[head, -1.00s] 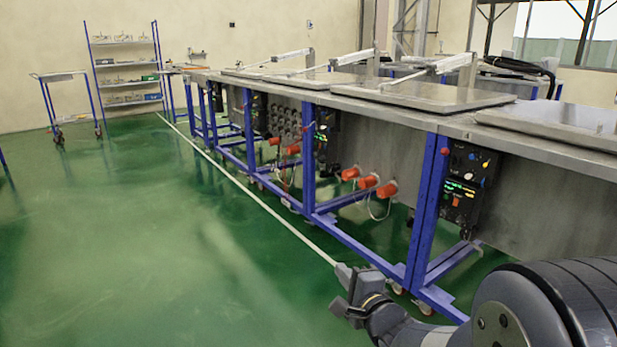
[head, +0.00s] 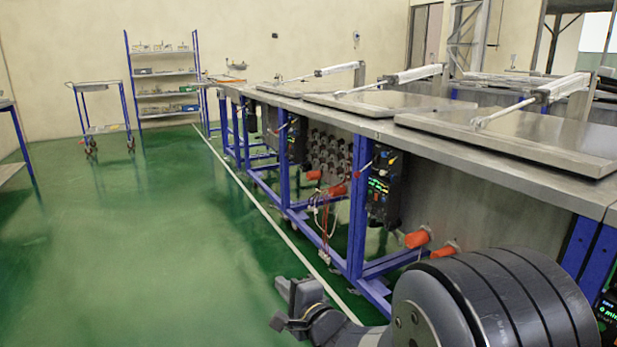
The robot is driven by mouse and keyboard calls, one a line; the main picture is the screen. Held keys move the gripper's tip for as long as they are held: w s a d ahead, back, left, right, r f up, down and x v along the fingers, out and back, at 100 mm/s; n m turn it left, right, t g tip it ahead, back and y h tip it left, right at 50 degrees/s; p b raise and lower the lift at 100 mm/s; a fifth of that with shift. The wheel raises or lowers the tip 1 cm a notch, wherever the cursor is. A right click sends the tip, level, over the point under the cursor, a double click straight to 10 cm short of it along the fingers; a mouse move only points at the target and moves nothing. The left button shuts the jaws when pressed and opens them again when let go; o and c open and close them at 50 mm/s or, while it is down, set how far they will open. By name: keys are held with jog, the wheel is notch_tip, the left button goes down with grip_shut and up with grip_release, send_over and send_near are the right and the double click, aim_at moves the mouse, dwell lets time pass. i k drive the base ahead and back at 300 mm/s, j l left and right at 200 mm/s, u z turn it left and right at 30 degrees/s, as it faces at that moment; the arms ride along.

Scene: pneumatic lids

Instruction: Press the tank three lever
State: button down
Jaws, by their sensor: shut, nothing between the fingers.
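A row of steel tanks with flat lids runs along the right. The near lid (head: 520,135) lies flat with a pneumatic arm (head: 555,88) on it. A middle lid (head: 388,102) and a far lid (head: 285,88) lie flat beyond it. Black control boxes with small knobs and green displays hang on the tank fronts: one at mid-row (head: 384,187), one farther back (head: 297,140), one at the lower right edge (head: 610,308). Which one is tank three's, and its lever, I cannot tell. My gripper (head: 284,312) is shut and empty, low over the floor, apart from the tanks.
Blue legs (head: 360,215) and orange-red fittings (head: 418,238) stick out along the tank fronts. A blue-framed shelf (head: 163,75) and a trolley (head: 102,115) stand at the back left. The green floor (head: 130,240) left of the white line is open.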

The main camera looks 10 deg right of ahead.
aim_at(357, 175)
jog(key=i+j+z, duration=0.2)
jog(key=i, duration=0.4)
jog(key=i+j+z, duration=0.1)
jog(key=i+z, duration=0.15)
jog(key=i, duration=0.35)
jog(key=i+l+z, duration=0.1)
jog(key=i+z, duration=0.2)
jog(key=z, duration=0.15)
jog(key=i+z, duration=0.35)
jog(key=z, duration=0.15)
jog(key=u, duration=0.2)
